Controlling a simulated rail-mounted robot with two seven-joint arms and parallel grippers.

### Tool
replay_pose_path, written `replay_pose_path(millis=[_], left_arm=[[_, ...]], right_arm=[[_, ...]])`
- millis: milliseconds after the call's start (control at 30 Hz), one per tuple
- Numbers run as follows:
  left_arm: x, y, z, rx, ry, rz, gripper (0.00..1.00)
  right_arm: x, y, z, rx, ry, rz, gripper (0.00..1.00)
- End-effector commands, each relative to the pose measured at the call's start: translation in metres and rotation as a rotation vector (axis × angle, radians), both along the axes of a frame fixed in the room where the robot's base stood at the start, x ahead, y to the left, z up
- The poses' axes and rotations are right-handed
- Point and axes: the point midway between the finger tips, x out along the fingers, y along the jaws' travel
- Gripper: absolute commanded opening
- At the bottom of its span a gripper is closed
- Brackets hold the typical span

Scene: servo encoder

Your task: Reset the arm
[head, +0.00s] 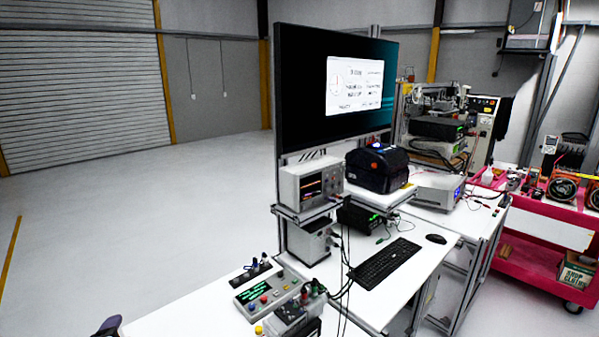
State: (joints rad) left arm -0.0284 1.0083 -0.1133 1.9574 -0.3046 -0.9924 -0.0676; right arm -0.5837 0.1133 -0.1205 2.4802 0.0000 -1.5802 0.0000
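Neither gripper can be made out in the head view. A small dark piece (107,327) shows at the bottom edge, left of the white bench's corner. It is cut off by the frame, and I cannot tell whether it is part of my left arm. No fingers show on it. A grey control box (268,296) with a green-lit display and coloured buttons sits on the near white bench (190,314). A clear-sided box (294,316) with red and dark knobs stands beside it. Nothing is seen being held.
A keyboard (385,263) and mouse (436,239) lie on the bench. A pink cart (530,225) stands right. Floor at left is clear.

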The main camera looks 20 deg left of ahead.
Motion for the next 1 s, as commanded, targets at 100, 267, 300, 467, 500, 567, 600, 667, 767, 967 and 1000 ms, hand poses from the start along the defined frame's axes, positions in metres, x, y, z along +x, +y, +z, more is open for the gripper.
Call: replay_pose_path(millis=[100, 267, 300, 467, 500, 567, 600, 667, 767, 967, 1000], left_arm=[[-0.042, -0.050, -0.059, -0.263, 0.089, 0.148, 0.61], [-0.104, -0.126, -0.126, -0.539, 0.260, 0.244, 0.61], [-0.120, -0.147, -0.141, -0.602, 0.302, 0.248, 0.61], [-0.172, -0.230, -0.186, -0.859, 0.404, 0.202, 0.61], [-0.183, -0.244, -0.194, -0.908, 0.418, 0.200, 0.61], [-0.197, -0.262, -0.205, -0.970, 0.435, 0.206, 0.61], [-0.206, -0.272, -0.213, -1.007, 0.447, 0.214, 0.61], [-0.219, -0.284, -0.225, -1.056, 0.469, 0.233, 0.61], [-0.241, -0.303, -0.250, -1.126, 0.516, 0.279, 0.61], [-0.291, -0.321, -0.299, -1.190, 0.618, 0.370, 0.61], [-0.287, -0.321, -0.272, -1.190, 0.608, 0.363, 0.61]], right_arm=[[0.001, 0.001, -0.012, 0.002, -0.002, -0.002, 0.43], [0.001, 0.000, -0.027, 0.000, -0.003, 0.000, 0.43], [0.001, 0.000, -0.032, -0.001, -0.003, 0.001, 0.43], [0.001, -0.002, -0.053, -0.006, -0.004, 0.003, 0.43], [0.002, -0.002, -0.057, -0.007, -0.004, 0.004, 0.43], [0.002, -0.003, -0.063, -0.009, -0.003, 0.006, 0.43], [0.002, -0.003, -0.067, -0.011, -0.004, 0.007, 0.43], [0.002, -0.004, -0.073, -0.013, -0.004, 0.008, 0.43], [0.002, -0.004, -0.083, -0.014, -0.004, 0.008, 0.43], [0.002, -0.003, -0.106, -0.010, -0.004, 0.006, 0.43], [0.003, -0.003, -0.083, -0.011, -0.001, 0.006, 0.43]])
